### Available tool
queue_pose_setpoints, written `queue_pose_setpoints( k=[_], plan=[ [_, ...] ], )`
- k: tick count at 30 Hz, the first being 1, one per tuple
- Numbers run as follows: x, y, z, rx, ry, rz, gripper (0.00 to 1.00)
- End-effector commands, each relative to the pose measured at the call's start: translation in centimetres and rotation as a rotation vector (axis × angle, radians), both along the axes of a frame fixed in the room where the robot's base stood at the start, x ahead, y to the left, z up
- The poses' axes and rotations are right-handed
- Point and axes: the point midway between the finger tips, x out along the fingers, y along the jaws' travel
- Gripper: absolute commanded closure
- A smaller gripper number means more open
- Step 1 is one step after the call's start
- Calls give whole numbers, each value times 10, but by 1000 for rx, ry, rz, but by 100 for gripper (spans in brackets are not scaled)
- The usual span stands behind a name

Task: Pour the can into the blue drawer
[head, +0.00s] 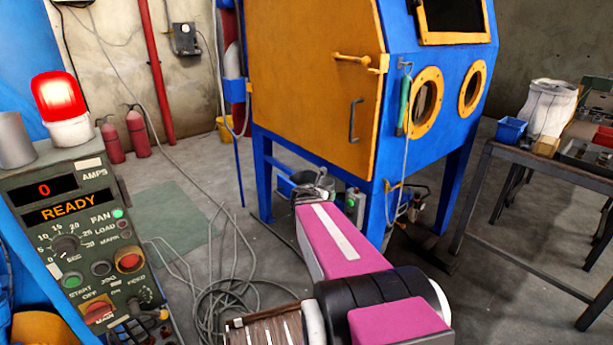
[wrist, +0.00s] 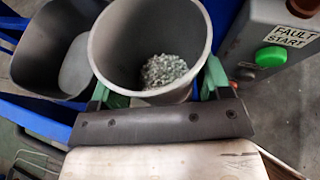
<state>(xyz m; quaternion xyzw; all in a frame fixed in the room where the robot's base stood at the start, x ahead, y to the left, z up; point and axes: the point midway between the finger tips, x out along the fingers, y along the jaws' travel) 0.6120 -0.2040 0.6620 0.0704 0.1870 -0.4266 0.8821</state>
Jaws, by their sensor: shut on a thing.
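My gripper (wrist: 158,88) is shut on a grey can (wrist: 118,42), with a green fingertip on either side of it. The can is open at the top, and grey granules lie at its bottom. A dark grey open container (wrist: 38,62) is just left of the can, with blue parts (wrist: 45,122) around and below it. I cannot tell whether this blue is the drawer. In the head view my gripper (head: 315,186) is low in front of the blue and orange cabinet. A blue piece (head: 285,186) shows behind it under the cabinet; the can is hard to make out there.
A grey box with a green button (wrist: 272,57) stands close to the can's right. The cabinet's blue legs (head: 377,205) frame the space. A control panel (head: 90,230) is at left, a table (head: 535,165) at right. Cables (head: 220,295) lie on the floor.

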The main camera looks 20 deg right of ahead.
Motion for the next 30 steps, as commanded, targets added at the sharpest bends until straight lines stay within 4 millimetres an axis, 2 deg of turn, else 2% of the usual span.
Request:
queue_pose_setpoints(
  k=[21, 30],
  plan=[
    [22, 6, 45, -82, 317, 1, 57],
    [33, 8, 53, -120, 463, 2, 57]
  ],
)
